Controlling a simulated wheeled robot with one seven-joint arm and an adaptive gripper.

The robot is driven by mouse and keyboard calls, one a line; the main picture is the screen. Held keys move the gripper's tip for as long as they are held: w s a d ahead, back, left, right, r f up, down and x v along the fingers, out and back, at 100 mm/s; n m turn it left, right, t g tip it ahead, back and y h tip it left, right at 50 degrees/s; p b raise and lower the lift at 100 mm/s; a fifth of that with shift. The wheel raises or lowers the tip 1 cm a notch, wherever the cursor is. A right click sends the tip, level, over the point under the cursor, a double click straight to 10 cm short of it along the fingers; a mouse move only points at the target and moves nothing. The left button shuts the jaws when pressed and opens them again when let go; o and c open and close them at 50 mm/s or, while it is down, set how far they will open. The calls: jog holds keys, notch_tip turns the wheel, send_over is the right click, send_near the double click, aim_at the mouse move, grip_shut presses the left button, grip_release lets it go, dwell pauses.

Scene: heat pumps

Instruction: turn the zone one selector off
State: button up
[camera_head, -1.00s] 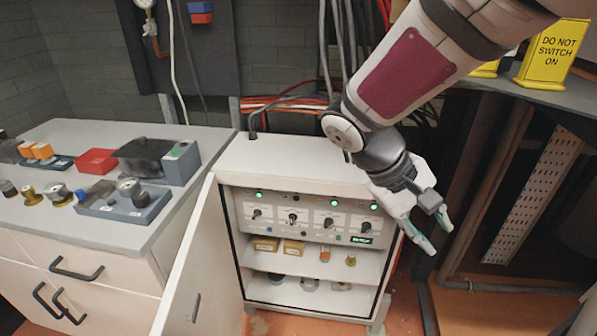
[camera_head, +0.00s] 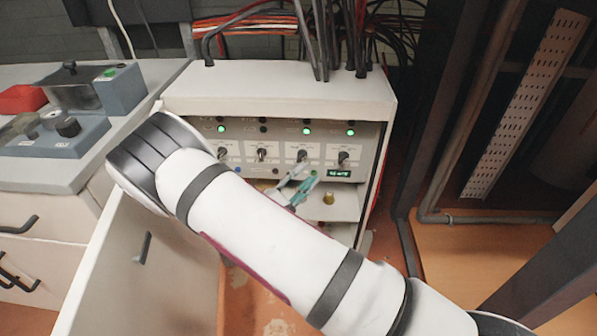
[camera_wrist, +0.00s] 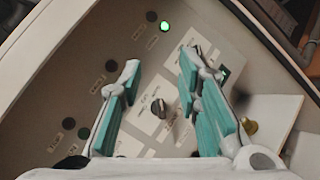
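A row of black selector knobs sits on the white control panel (camera_head: 283,142) inside the open cabinet. They include a leftmost knob (camera_head: 222,153), a second (camera_head: 262,154), a third (camera_head: 302,155) and a rightmost one (camera_head: 343,158). Their labels are too small to read, so I cannot tell which is zone one. My gripper (camera_head: 299,184) is in front of the panel's lower right part, below the third knob. In the wrist view my gripper (camera_wrist: 160,62) is open and empty, and a selector knob (camera_wrist: 159,107) shows between its teal fingers, apparently untouched.
Green lamps (camera_head: 307,131) and a dark lamp (camera_head: 263,129) are above the knobs. A small green display (camera_head: 340,173) is at lower right. The cabinet door (camera_head: 150,270) stands open at left. A shelf below holds a yellow-brown part (camera_head: 328,198).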

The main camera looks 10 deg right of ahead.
aim_at(301, 160)
jog(key=w+a+f+n+t+y+b, duration=0.2)
jog(key=a+f+n+t+y, duration=0.3)
jog(key=f, duration=0.5)
jog(key=shift+t+h, duration=0.3)
jog(key=shift+t, duration=0.1)
jog(key=b+x, duration=0.1)
jog(key=x, duration=0.3)
jog(key=b+x, duration=0.1)
jog(key=x, duration=0.4)
jog(key=b+x, duration=0.1)
jog(key=x, duration=0.3)
jog(key=shift+d+r, duration=0.15)
jog(key=shift+r, duration=0.15)
grip_shut()
